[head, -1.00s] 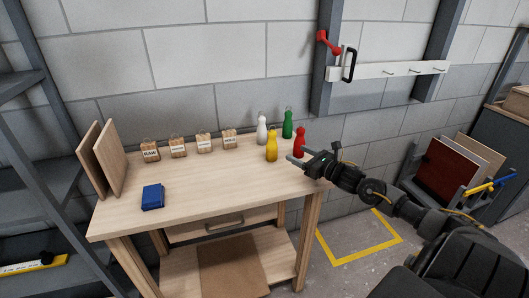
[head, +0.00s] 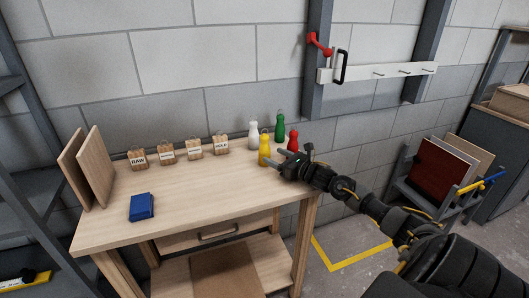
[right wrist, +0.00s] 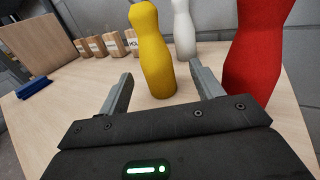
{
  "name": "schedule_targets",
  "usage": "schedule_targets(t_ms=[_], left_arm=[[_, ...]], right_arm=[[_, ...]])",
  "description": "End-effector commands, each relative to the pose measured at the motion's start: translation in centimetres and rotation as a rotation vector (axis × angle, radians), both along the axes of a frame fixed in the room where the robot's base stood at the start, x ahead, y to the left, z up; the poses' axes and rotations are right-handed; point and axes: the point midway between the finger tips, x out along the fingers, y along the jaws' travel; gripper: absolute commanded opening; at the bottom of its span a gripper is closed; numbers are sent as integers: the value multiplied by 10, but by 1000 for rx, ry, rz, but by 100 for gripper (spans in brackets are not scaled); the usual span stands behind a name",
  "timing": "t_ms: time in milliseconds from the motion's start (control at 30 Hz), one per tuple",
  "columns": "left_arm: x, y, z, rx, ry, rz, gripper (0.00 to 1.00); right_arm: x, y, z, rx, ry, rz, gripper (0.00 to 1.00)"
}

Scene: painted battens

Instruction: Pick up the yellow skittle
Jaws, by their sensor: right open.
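The yellow skittle (head: 264,151) stands upright near the right end of the wooden table (head: 190,195). In the right wrist view the yellow skittle (right wrist: 153,52) stands just beyond and between my two finger tips. My right gripper (head: 277,158) is open and empty, close to the skittle on its right side; it also shows in the right wrist view (right wrist: 160,85). A red skittle (head: 293,140) stands close by, right of the fingers in the right wrist view (right wrist: 257,50). My left gripper is not in view.
A white skittle (head: 253,135) and a green skittle (head: 279,127) stand behind the yellow one. Several labelled wooden blocks (head: 167,153) line the table's back. A blue object (head: 141,207) lies at the left. The table's middle is clear.

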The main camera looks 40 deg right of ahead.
Motion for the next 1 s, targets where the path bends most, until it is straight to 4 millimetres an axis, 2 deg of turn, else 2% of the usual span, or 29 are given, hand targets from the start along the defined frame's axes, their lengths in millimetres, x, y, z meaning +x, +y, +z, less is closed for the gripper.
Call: schedule_targets(t_ms=[233, 400, 600, 867, 1000], left_arm=[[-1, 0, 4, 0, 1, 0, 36], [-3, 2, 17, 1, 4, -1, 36], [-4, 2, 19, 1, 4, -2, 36], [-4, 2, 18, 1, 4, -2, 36], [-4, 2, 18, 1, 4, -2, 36]], right_arm=[[7, 2, 2, 2, -1, 0, 66], [31, 11, 5, 5, 0, -1, 66], [50, 14, 1, 1, 0, -1, 66], [52, 14, 0, 0, 1, 0, 66], [52, 14, 0, 0, 1, 0, 47]])
